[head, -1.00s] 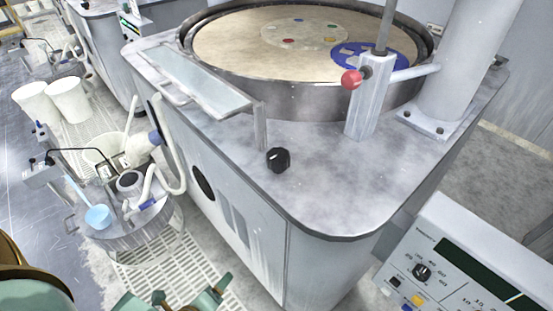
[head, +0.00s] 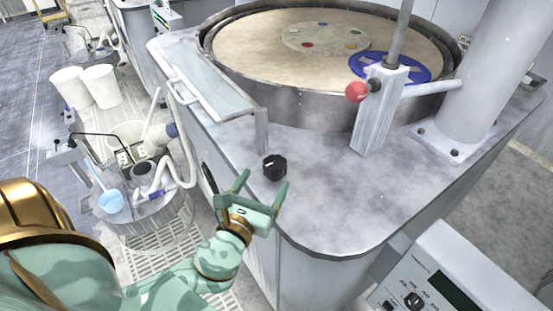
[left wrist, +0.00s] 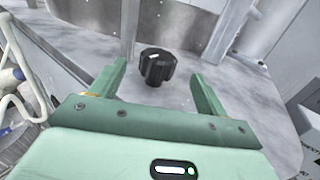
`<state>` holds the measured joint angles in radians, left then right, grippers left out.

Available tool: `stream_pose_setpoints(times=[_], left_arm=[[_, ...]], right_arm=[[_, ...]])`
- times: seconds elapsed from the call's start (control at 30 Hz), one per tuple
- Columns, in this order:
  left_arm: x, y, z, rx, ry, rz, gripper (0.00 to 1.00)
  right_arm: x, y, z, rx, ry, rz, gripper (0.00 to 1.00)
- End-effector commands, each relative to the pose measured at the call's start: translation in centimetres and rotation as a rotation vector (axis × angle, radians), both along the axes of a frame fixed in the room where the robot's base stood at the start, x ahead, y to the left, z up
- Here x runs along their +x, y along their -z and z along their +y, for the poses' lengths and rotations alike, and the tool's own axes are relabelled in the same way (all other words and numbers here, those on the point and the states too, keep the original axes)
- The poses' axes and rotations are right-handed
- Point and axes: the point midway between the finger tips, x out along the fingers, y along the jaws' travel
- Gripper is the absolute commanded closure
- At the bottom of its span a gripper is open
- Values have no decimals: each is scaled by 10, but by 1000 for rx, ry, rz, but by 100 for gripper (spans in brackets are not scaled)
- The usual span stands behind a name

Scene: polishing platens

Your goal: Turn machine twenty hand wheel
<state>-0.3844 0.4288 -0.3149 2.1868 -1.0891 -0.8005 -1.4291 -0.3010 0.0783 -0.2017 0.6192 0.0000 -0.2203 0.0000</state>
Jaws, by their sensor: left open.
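The hand wheel is a small black knob (head: 274,167) with a pale mark, on the grey machine top near its front left edge. It also shows in the left wrist view (left wrist: 157,66), beyond and between my fingertips. My left gripper (head: 262,187) is open and empty, its two green fingers pointing at the knob from the near side. The fingers appear apart from the knob. My right gripper is not in view.
A round platen (head: 270,50) in a metal rim fills the machine top behind. A post with a red ball (head: 357,92) stands right of the knob. A glass-topped shelf (head: 210,80) lies left. A control box (head: 450,275) is at front right.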

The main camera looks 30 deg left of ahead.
Motion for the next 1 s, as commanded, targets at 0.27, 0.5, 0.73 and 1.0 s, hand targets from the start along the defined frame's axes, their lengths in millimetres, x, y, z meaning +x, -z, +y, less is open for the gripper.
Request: stream_pose_setpoints(times=[0.27, 0.5, 0.73, 1.0], left_arm=[[59, 0, 12, -1, 0, -1, 25], [78, 1, 16, -1, 1, 2, 25], [79, 1, 16, -1, 1, 2, 25], [79, 1, 16, -2, 1, 2, 69]], right_arm=[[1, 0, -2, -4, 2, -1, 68], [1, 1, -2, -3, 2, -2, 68], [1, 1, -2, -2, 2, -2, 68], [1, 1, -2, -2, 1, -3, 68]])
